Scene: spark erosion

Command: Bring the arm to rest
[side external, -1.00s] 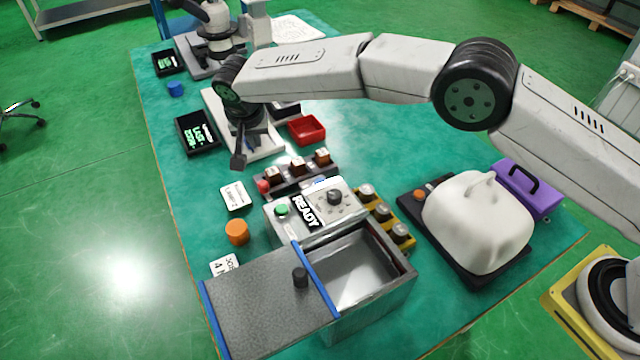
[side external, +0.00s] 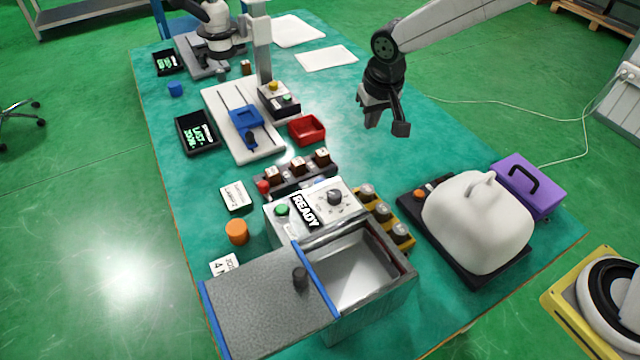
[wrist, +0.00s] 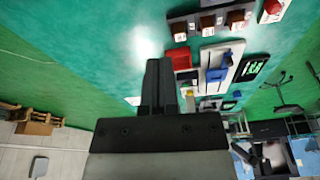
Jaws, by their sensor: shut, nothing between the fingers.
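My gripper (side external: 385,122) hangs in the air over the right part of the green table (side external: 345,110), to the right of the red tray (side external: 306,129). Its fingers point down and are shut with nothing between them. In the wrist view my gripper (wrist: 159,65) fills the lower middle, its fingers together. The table top is clear of objects directly around it. My arm reaches in from the upper right.
A tank (side external: 365,310) with a sliding lid and a READY panel (side external: 306,211) stand at the front. A white covered thing (side external: 480,225) and a purple case (side external: 528,188) are at the right. A column (side external: 262,50) rises from a white-based stand at the back.

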